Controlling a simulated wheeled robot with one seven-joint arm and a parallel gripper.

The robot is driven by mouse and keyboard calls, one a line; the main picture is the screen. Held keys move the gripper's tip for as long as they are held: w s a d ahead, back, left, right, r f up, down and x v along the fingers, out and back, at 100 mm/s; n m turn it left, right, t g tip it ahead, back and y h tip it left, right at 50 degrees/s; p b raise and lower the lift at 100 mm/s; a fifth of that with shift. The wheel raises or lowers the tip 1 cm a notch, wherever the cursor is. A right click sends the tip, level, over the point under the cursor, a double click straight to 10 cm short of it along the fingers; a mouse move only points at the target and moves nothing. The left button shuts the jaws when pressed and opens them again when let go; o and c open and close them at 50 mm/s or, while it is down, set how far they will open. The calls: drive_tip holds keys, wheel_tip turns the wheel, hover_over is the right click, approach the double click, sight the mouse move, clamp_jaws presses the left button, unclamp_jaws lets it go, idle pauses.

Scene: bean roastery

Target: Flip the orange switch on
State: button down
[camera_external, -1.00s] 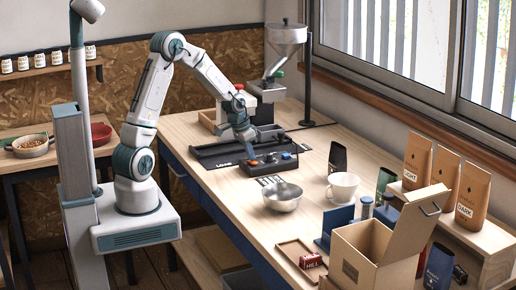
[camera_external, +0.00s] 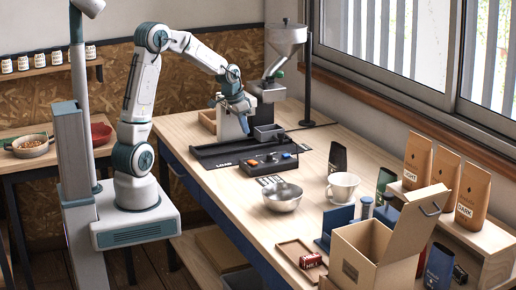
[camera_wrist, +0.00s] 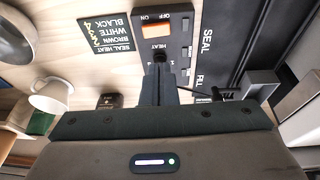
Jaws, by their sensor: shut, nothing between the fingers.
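The orange switch (camera_external: 252,162) sits on the left part of a dark control box (camera_external: 270,164) on the workbench. In the wrist view the orange switch (camera_wrist: 155,30) lies beside the upside-down words ON and OFF, its orange part nearer ON; I cannot tell its tilt. A dark knob marked HEAT is partly hidden behind my fingers in the wrist view. My gripper (camera_external: 246,133) is shut and empty, pointing down, above and behind the box, clear of the switch. In the wrist view my gripper (camera_wrist: 158,70) shows its fingers together.
A black sealer plate (camera_external: 215,153) lies behind the box, with a hopper (camera_external: 286,38) farther back. A metal bowl (camera_external: 283,197) and white cup (camera_external: 342,187) stand in front. A printed card (camera_wrist: 112,35) lies beside the box. The bench's left front is clear.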

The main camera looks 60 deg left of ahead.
drive_tip(key=shift+v, duration=1.65)
drive_tip(key=shift+d+f+b, duration=0.1)
drive_tip(key=shift+d+b, duration=0.05)
drive_tip(key=shift+b, duration=0.2)
drive_tip(key=shift+w+d+b, duration=0.1)
drive_tip(key=shift+d+b, duration=0.5)
drive_tip(key=shift+b, duration=0.25)
drive_tip(key=p, duration=0.2)
approach(255, 162)
drive_tip(key=x, duration=0.5)
drive_tip(key=shift+w+f, duration=0.2)
drive_tip(key=shift+w, duration=0.05)
drive_tip(key=shift+d+f, duration=0.1)
drive_tip(key=shift+f, duration=0.45)
